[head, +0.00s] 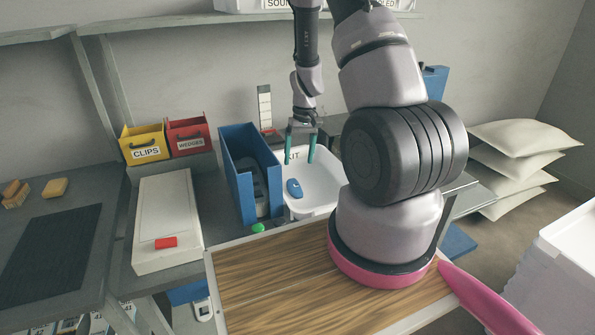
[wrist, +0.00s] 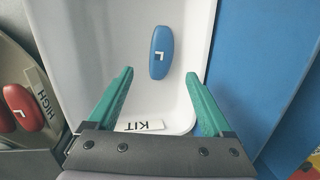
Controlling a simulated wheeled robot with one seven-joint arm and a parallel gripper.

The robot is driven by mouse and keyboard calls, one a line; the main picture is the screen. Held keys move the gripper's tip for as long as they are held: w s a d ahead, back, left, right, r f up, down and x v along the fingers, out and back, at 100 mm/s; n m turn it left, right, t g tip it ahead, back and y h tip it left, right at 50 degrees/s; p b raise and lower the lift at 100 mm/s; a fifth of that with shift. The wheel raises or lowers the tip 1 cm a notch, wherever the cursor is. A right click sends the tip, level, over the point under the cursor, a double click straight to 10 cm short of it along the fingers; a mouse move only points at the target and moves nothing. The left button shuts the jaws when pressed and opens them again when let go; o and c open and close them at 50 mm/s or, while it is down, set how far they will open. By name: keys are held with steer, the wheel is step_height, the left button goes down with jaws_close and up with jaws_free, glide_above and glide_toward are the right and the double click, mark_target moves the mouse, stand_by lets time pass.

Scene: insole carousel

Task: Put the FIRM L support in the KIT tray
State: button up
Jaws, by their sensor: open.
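A blue support (wrist: 161,52) marked L lies flat in the white KIT tray (wrist: 200,25). In the head view the blue support (head: 294,188) rests on the floor of the tray (head: 322,192). No firmness word is readable on it. My gripper (head: 299,158) is above the back part of the tray, pointing down. In the wrist view my gripper (wrist: 158,76) has its green fingers wide apart with nothing between them. The support lies beyond the fingertips, apart from them.
A carousel section labelled HIGH (wrist: 43,103) with red supports marked L is left in the wrist view. A tall blue holder (head: 240,180) stands beside the tray. Yellow CLIPS (head: 145,145) and red WEDGES (head: 188,137) bins stand further left. A white box (head: 165,215) lies before them.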

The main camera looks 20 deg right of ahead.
steer(key=s+a+r+m+t, duration=0.1)
steer(key=s+a+r+t, duration=0.1)
steer(key=r, duration=1.2)
steer(key=s+a+r+t, duration=0.2)
steer(key=r, duration=1.1)
steer(key=s+a+r+m+t, duration=0.1)
steer(key=s+a+r+t, duration=0.1)
steer(key=s+r, duration=0.4)
steer(key=s+a+r+m+t, duration=0.1)
steer(key=s+r+t, duration=0.1)
steer(key=s+r, duration=0.4)
steer(key=s, duration=0.3)
steer(key=shift+s+a+r, duration=0.2)
steer(key=shift+a+r, duration=0.15)
steer(key=shift+r, duration=0.05)
